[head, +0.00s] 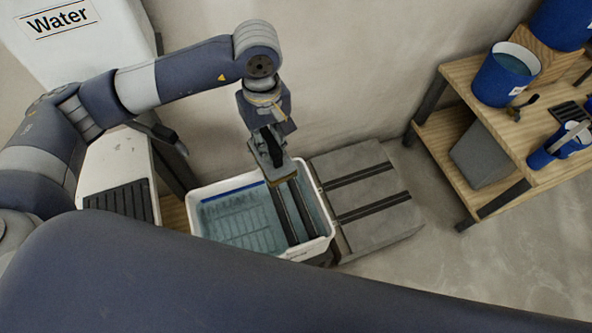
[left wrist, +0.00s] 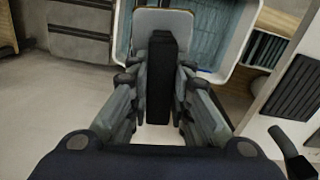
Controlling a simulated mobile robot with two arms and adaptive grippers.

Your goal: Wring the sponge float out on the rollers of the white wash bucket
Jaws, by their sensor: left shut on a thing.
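The white wash bucket (head: 314,247) stands on the floor with bluish water in it and a ribbed grid at the left. Its dark rollers (head: 292,215) run along its right side. The sponge float has a grey plate (head: 285,170) with a thin tan layer beneath. My left gripper (head: 268,143) is shut on the float's black handle, and the float is over the far end of the rollers. I cannot tell whether its sponge touches them. In the left wrist view the gripper (left wrist: 160,95) has the black handle (left wrist: 159,62) between its fingers. My right gripper is not in view.
A grey slab with two dark strips (head: 365,195) lies right of the bucket. A wooden bench (head: 455,80) with blue buckets (head: 505,75) stands at the right. A white container marked Water (head: 85,55) is at the upper left. A wall rises behind the bucket.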

